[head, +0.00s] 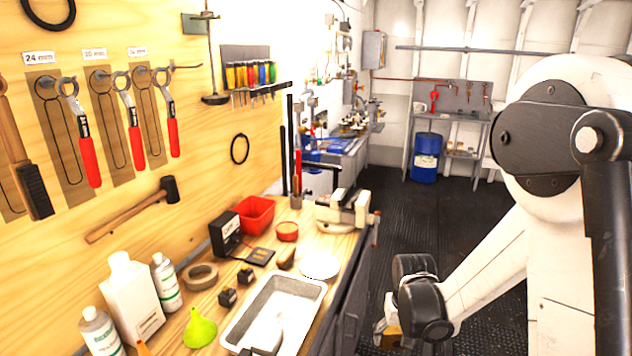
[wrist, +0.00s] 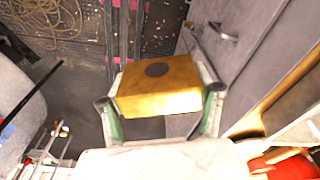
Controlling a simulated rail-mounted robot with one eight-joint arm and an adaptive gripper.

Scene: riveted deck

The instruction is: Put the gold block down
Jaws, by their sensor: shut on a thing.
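The gold block (wrist: 160,92) is held in my gripper (wrist: 161,94), between two fingers with green inner sides. The block has a dark round spot on its upper face. In the head view my gripper (head: 386,329) is low, beside the front of the workbench and over the dark floor. Only a small part of the gold block shows there (head: 392,339), the rest hidden behind my arm. In the wrist view grey cabinet fronts lie close to the right of the block.
The wooden workbench (head: 345,262) holds a metal tray (head: 317,291), a white plate (head: 319,265), a red bin (head: 256,213), a vise (head: 343,212), bottles and a green funnel (head: 199,328). A blue drum (head: 425,157) stands at the back. Much of the dark floor is clear.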

